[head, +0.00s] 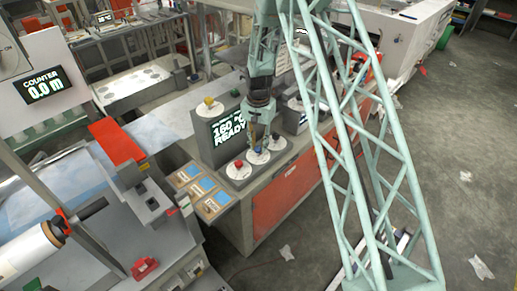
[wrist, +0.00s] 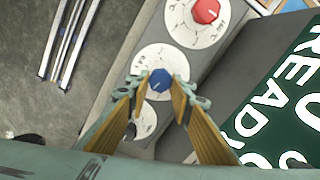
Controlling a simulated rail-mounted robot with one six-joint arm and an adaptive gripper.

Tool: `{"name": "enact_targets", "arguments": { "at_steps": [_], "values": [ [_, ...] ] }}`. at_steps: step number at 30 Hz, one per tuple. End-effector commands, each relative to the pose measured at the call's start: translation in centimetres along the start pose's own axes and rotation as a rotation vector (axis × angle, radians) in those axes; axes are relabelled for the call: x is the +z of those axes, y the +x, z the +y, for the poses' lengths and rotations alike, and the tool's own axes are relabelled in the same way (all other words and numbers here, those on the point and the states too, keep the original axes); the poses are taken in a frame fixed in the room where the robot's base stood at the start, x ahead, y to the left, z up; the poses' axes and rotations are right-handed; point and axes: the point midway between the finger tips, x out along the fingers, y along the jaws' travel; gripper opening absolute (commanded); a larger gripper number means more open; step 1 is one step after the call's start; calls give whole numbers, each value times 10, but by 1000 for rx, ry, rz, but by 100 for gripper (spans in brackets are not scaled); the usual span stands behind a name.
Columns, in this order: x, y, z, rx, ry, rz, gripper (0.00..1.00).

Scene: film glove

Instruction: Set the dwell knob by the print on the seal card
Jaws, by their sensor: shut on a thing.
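A grey panel carries white round dials. A blue knob (wrist: 160,80) sits on the middle dial, and in the head view it also shows (head: 258,150) under my gripper (head: 258,140). In the wrist view my gripper (wrist: 161,92) has a finger on either side of the blue knob and is shut on it. A red knob (wrist: 206,11) is on the neighbouring dial, also in the head view (head: 238,164). A third dial (wrist: 146,116) is partly hidden by a finger. I cannot read the dial labels. Several small cards (head: 200,187) lie left of the panel; their print is too small to read.
A screen (head: 228,128) reading "160 °C READY" stands behind the dials, close to my gripper. A yellow knob (head: 209,102) sits on a dial above it. A red block (head: 116,140) lies on the left bench.

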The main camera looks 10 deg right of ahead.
Motion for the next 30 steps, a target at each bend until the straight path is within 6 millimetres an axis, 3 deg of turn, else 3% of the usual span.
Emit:
{"name": "enact_targets", "arguments": {
  "at_steps": [30],
  "values": [
    [0, 1, -3, 0, -713, 1, 10]
  ]
}}
